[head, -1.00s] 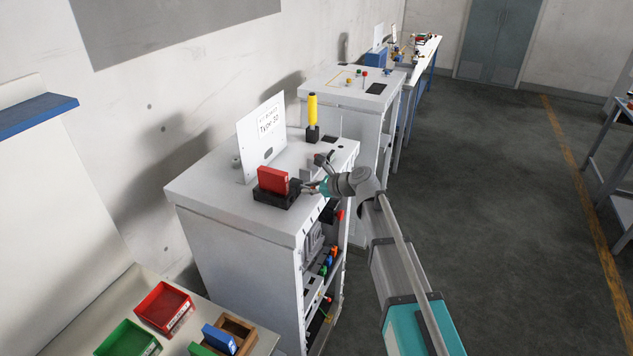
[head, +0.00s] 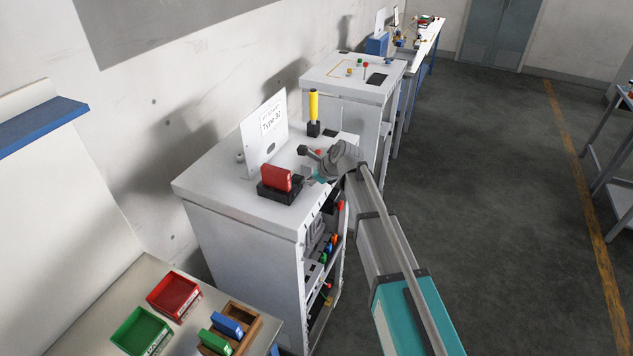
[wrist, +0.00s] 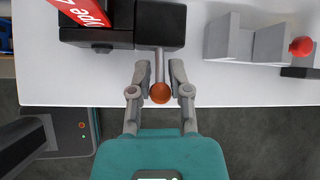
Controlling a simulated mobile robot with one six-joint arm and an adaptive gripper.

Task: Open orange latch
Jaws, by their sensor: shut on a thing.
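The orange latch (wrist: 160,93) is an orange ball on a thin grey rod that comes out of a black block (wrist: 160,25) at the bench's front edge. My gripper (wrist: 159,72) is shut on it, with one finger on each side of the rod and ball in the wrist view. In the head view, my gripper (head: 312,176) is beside the black base (head: 280,194) that holds a red block (head: 276,178). The latch is too small to make out there. The red block also shows in the wrist view (wrist: 82,10).
Grey blocks (wrist: 229,37) and a red knob (wrist: 301,46) stand to the right in the wrist view. A white panel (head: 262,128) and a yellow cylinder (head: 313,104) stand behind on the white bench. Red and green bins (head: 174,296) sit on the lower left table.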

